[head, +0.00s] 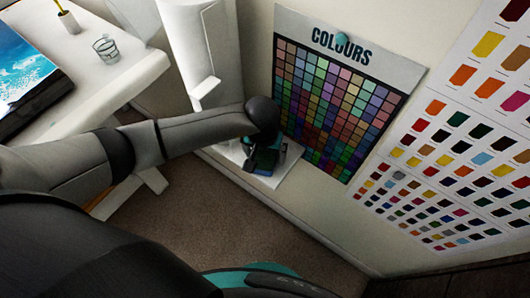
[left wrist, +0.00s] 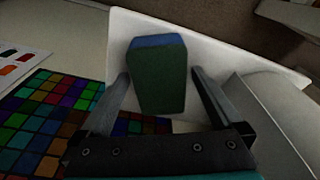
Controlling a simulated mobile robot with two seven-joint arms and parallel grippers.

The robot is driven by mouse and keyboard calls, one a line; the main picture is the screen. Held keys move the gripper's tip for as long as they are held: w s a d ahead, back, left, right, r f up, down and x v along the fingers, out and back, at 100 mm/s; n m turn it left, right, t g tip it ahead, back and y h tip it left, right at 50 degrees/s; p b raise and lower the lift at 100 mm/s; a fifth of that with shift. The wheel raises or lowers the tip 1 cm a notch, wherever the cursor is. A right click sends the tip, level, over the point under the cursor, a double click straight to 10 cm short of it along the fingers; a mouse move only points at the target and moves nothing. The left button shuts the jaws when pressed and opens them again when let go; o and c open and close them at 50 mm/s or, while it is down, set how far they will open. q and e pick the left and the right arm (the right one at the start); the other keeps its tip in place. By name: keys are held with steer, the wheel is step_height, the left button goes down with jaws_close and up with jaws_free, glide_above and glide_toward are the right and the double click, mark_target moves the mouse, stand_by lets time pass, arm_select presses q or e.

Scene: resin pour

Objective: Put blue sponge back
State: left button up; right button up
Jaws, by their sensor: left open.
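The blue sponge (left wrist: 157,78) shows in the left wrist view as a block with a blue edge and a dark green face. It rests on or just above a white tray (left wrist: 225,55). My left gripper (left wrist: 160,74) is open, with one finger on each side of the sponge and visible gaps between. In the head view my left gripper (head: 264,150) is over the white tray (head: 292,160) by the wall, and it hides most of the sponge. My right gripper is in neither view.
Colour charts (head: 340,85) hang on the wall beside the tray. A white roll (head: 200,40) stands behind my left arm. A white table (head: 125,65) at the far left holds a glass (head: 106,48), a small pot and a blue picture. Carpeted floor lies below.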

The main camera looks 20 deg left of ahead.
mark_target(263, 160)
arm_select(q)
steer(key=shift+r, duration=0.15)
step_height(263, 160, up, 12)
steer(key=s+p, duration=0.1)
steer(key=p, duration=0.1)
steer(key=shift+s+p, duration=0.3)
steer(key=shift+s, duration=0.1)
stand_by(0.3)
